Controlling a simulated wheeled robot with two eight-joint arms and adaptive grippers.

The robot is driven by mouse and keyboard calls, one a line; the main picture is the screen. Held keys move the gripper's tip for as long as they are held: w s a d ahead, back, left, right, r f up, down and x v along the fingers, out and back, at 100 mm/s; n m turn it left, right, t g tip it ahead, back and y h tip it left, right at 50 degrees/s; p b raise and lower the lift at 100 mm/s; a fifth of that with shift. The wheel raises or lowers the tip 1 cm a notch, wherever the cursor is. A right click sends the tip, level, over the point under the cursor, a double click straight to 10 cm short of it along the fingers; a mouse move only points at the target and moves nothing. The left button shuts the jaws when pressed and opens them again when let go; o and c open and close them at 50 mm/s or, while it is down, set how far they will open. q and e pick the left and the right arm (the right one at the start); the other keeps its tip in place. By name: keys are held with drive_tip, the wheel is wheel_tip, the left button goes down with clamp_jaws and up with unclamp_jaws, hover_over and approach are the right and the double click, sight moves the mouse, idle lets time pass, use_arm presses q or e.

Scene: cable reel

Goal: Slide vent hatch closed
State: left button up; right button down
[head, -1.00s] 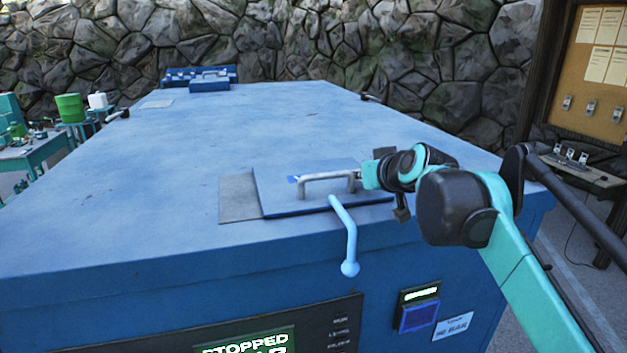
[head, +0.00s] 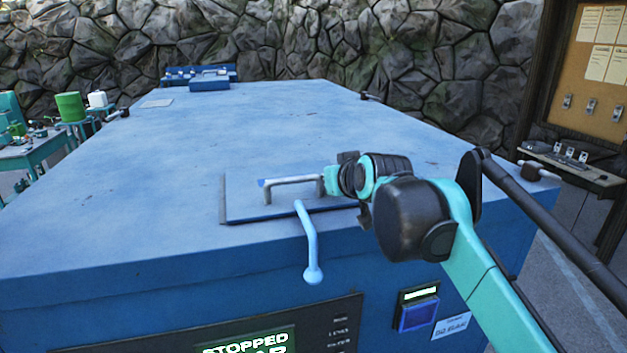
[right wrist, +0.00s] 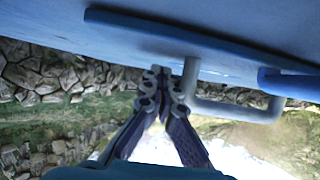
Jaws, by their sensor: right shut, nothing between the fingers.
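The vent hatch (head: 242,203) is a flat blue plate lying on top of the big blue cabinet, near its front edge. A grey bar handle (head: 290,183) stands on it. A light blue lever (head: 308,240) hangs from the hatch over the cabinet front. My right gripper (head: 327,181) is at the right end of the handle. In the right wrist view, its fingers (right wrist: 164,72) are closed together beside one leg of the handle (right wrist: 240,112), with nothing between them. Only a thin grey edge shows left of the hatch. My left gripper is not in view.
The cabinet top (head: 240,135) is mostly clear. A second blue hatch-like unit (head: 209,84) sits at its far end. A stone wall stands behind.

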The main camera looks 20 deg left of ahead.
drive_tip(key=shift+s+a, duration=0.6)
drive_tip(key=shift+a, duration=0.2)
drive_tip(key=shift+w+d+r+p, duration=0.2)
drive_tip(key=shift+d+r+p, duration=0.1)
drive_tip(key=shift+r+p, duration=0.25)
drive_tip(key=shift+w+d+r+p, duration=0.25)
drive_tip(key=shift+r+p, duration=0.25)
drive_tip(key=shift+w+d+r+p, duration=0.2)
drive_tip(key=shift+d+r+p, duration=0.1)
drive_tip(key=shift+r+p, duration=0.25)
drive_tip(key=shift+f, duration=0.1)
drive_tip(key=shift+s+d, duration=0.15)
drive_tip(key=s+d+r+p, duration=0.1)
drive_tip(key=s+d+r, duration=0.1)
drive_tip(key=s+d, duration=0.4)
drive_tip(key=s, duration=0.3)
drive_tip(key=shift+s+d, duration=0.25)
drive_tip(key=shift+d, duration=0.15)
